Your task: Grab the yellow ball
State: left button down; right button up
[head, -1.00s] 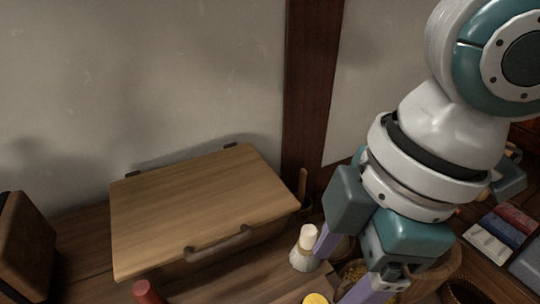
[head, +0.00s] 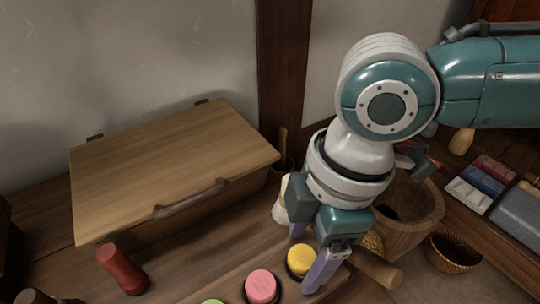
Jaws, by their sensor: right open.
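The yellow ball (head: 300,259) shows as a round yellow top in a dark ring on the wooden table, at the lower middle of the head view. My right gripper (head: 302,262) is open, pointing down. One purple finger stands behind and left of the yellow ball and the other at its right, partly overlapping its edge. I cannot tell whether either finger touches it. My left gripper is not in view.
A pink round piece (head: 262,286) and a green one (head: 212,301) lie to the left. A red cylinder (head: 122,269) stands before a lidded wooden box (head: 176,158). A wooden mortar (head: 417,208) and a wicker basket (head: 453,252) stand at right. A white-based brush (head: 281,211) is close behind the gripper.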

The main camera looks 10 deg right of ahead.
grip_shut()
dwell(0.6)
